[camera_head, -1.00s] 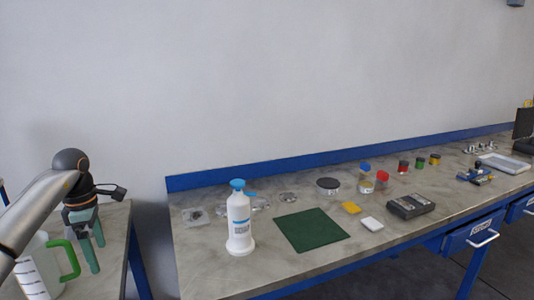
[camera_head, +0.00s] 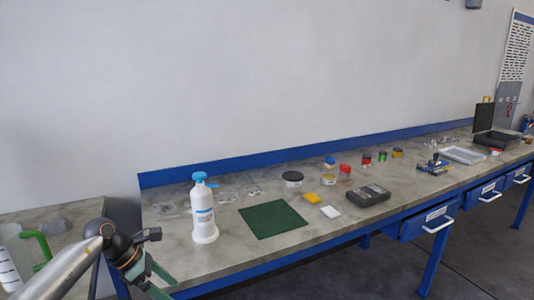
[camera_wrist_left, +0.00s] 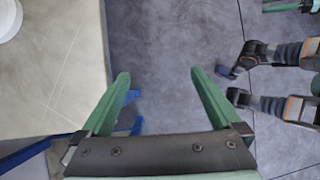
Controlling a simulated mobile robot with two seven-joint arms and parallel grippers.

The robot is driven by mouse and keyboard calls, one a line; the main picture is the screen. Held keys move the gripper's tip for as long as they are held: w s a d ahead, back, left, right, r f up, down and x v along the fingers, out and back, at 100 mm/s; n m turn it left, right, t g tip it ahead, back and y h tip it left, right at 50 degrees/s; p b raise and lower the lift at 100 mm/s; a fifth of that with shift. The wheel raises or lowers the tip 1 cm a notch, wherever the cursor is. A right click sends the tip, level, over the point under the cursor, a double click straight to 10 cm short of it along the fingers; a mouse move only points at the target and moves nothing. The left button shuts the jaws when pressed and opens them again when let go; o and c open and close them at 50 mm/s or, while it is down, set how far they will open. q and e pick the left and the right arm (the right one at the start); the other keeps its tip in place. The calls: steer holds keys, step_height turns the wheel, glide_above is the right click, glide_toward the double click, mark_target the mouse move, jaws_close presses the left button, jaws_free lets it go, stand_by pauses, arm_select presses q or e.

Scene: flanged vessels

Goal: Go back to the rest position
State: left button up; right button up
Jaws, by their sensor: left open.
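My left gripper (camera_head: 150,282) shows at the lower left in the head view, in front of the gap between the side table and the long bench. In the left wrist view its two green fingers (camera_wrist_left: 158,90) are spread, with nothing between them but the grey floor and some blue table frame. My right gripper is not in the head view; in the left wrist view, dark and grey parts of mine show at the right, but I cannot make out its fingers clearly.
The long bench (camera_head: 250,185) carries a white bottle with a blue top (camera_head: 203,210), a green mat (camera_head: 272,219), a dark grey device (camera_head: 368,195) and several jars. Open floor (camera_head: 375,262) lies in front.

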arm_select(q)
steer(key=s+d+n+t+h+p, duration=0.1)
steer(key=s+d+n+t+h, duration=0.2)
steer(key=d+n+h, duration=0.45)
steer(key=s+d+n+t+h, duration=0.25)
steer(key=d+n, duration=0.25)
steer(key=d, duration=0.6)
steer(key=s+a+f+n+t+y, duration=0.1)
steer(key=s+a+f+n+y, duration=0.2)
steer(key=s+f+n, duration=0.3)
steer(key=s+a+f+n+y+p, duration=0.1)
steer(key=s+a+f+n+y, duration=0.2)
steer(key=n, duration=1.3)
steer(key=s+a+f+n+t+y+p, duration=0.1)
steer(key=s+a+f+n+y, duration=0.2)
steer(key=s+f+n+y, duration=0.5)
steer(key=s+f+n, duration=0.1)
steer(key=s+n, duration=0.2)
steer(key=shift+s+a+t, duration=0.2)
steer(key=shift+a+t, duration=0.1)
steer(key=shift+t, duration=0.05)
steer(key=shift+f, duration=0.1)
